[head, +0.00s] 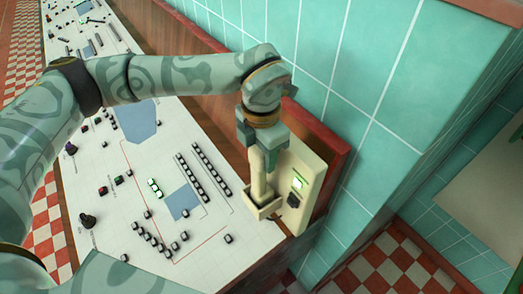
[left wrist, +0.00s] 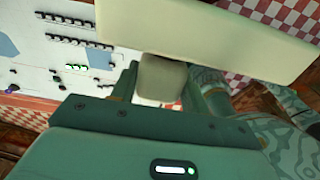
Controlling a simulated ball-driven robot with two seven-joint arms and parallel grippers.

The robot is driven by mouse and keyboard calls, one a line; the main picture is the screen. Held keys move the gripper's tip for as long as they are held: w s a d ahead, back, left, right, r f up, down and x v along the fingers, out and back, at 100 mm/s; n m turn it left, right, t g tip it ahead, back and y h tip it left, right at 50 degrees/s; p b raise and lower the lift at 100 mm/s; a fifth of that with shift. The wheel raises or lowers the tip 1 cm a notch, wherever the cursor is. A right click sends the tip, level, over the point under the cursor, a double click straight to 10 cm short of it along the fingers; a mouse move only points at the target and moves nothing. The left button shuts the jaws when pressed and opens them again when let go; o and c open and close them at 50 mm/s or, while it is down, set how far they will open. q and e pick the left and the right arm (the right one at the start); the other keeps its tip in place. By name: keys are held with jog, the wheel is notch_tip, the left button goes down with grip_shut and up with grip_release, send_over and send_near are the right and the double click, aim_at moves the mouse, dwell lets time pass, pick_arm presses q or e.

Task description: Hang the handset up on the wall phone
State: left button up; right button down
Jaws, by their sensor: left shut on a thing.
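The cream wall phone (head: 308,178) hangs on a dark red board, with a small green lit screen and a dark knob on its face. My left gripper (head: 264,160) points down just left of it, shut on the pale handset (head: 259,184). In the left wrist view, the handset (left wrist: 162,80) shows between the fingers, with a cream slab, seemingly the phone body (left wrist: 205,35), close beside it. The handset's lower end is at a boxy cream part low on the phone. I cannot tell whether it rests in that part or is in front of it. My right gripper is out of view.
A white control console (head: 130,185) with several buttons and knobs lies left of the phone. The teal tiled wall (head: 385,85) is behind and right. Red-and-white checkered floor (head: 395,268) shows below right.

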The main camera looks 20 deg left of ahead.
pick_arm(q)
jog(key=shift+f+b, duration=0.5)
jog(key=shift+f, duration=0.15)
jog(key=o, duration=1.6)
jog(key=shift+r+p, duration=2.3)
jog(key=shift+r, duration=1.75)
